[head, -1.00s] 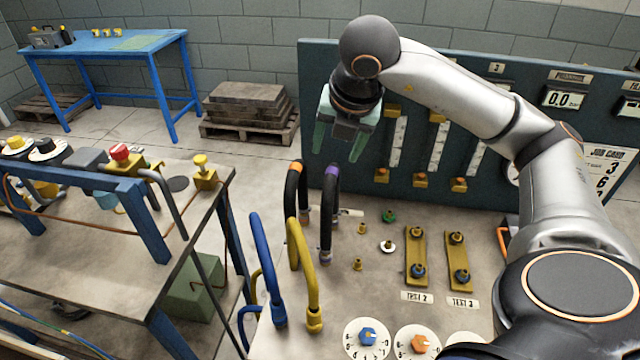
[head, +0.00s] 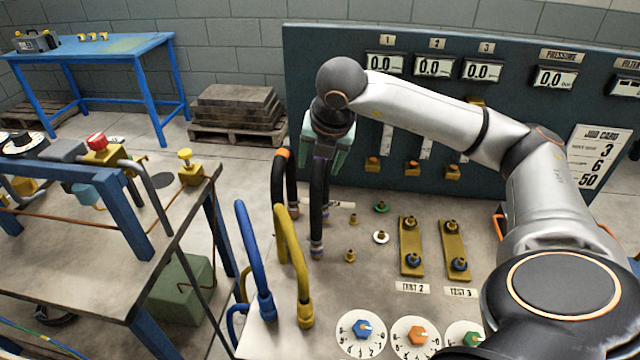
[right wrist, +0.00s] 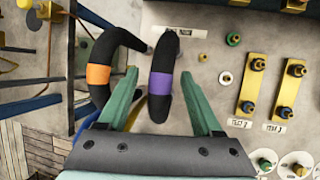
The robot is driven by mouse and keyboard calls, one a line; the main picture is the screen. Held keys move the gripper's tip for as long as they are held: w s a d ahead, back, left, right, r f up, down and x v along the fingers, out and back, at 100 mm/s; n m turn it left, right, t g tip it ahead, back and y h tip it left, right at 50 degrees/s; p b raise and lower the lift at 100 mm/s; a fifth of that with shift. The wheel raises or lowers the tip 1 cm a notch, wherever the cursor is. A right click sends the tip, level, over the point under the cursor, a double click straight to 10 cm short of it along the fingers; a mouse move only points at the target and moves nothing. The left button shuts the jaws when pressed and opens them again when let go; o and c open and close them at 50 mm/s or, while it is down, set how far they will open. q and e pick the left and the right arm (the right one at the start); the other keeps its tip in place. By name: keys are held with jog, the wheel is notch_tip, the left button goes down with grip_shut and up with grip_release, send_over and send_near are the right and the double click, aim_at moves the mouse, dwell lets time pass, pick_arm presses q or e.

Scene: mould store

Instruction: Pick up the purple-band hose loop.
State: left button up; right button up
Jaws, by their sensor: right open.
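The purple-band hose loop (head: 317,205) is a black arched hose standing upright on the bench, its top hidden behind my right gripper in the head view. In the right wrist view its purple band (right wrist: 161,84) shows between the two fingers. My right gripper (head: 325,163) is open, pointing down at the top of the loop, with its green fingers on either side. I see no contact. The gripper also shows in the right wrist view (right wrist: 160,80). My left gripper is not in view.
The orange-band black hose loop (head: 279,185) stands close on the left. A blue loop (head: 252,255) and a yellow loop (head: 301,262) stand nearer. Small fittings and yellow plates (head: 411,247) lie to the right. A dark gauge panel (head: 300,90) rises behind.

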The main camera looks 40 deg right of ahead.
grip_shut()
dwell(0.4)
jog(key=shift+r, duration=0.1)
